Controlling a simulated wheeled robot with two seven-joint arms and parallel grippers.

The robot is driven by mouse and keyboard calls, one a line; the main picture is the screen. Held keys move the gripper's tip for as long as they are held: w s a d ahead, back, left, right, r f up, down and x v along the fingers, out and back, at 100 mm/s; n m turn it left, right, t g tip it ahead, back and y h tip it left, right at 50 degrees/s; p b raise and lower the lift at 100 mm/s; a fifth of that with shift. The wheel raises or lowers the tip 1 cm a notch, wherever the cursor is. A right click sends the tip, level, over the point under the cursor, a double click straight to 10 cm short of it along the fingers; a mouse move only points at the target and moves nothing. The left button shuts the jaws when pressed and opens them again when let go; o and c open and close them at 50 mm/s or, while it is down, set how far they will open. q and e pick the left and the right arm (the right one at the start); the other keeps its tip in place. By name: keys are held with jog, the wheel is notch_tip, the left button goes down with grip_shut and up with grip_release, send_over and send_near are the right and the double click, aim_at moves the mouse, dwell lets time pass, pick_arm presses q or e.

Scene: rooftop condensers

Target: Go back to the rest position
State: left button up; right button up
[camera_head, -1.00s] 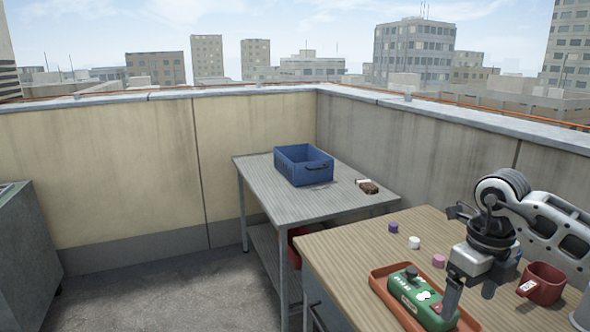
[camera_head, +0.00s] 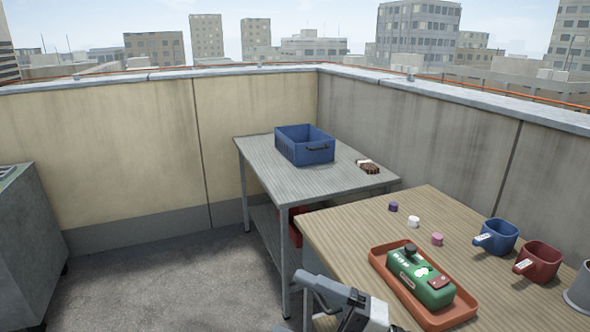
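A grey and white part of one of my arms (camera_head: 345,303) shows at the bottom edge, in front of the wooden table (camera_head: 365,225). No left arm is recognisable in view. The green device (camera_head: 418,275) lies in the orange tray (camera_head: 460,316) on the wooden table, with no gripper touching it.
A blue mug (camera_head: 502,236), a red mug (camera_head: 541,262) and small purple, white and pink pieces stand on the wooden table. A grey container (camera_head: 580,290) is at the right edge. A blue crate (camera_head: 318,154) and a brown item (camera_head: 368,166) are on the grey table (camera_head: 310,186).

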jog(key=d+f+m+t+h, duration=0.95)
jog(key=f+m+h, duration=0.3)
jog(key=m, duration=0.85)
jog(key=s+d+f+m+g+h, duration=0.3)
jog(key=s+f+m+g+h, duration=0.1)
jog(key=s+f, duration=0.6)
jog(key=m+g, duration=0.1)
jog(key=m, duration=0.1)
jog(key=shift+d+m, duration=0.25)
jog(key=shift+m, duration=0.05)
jog(key=shift+s, duration=0.1)
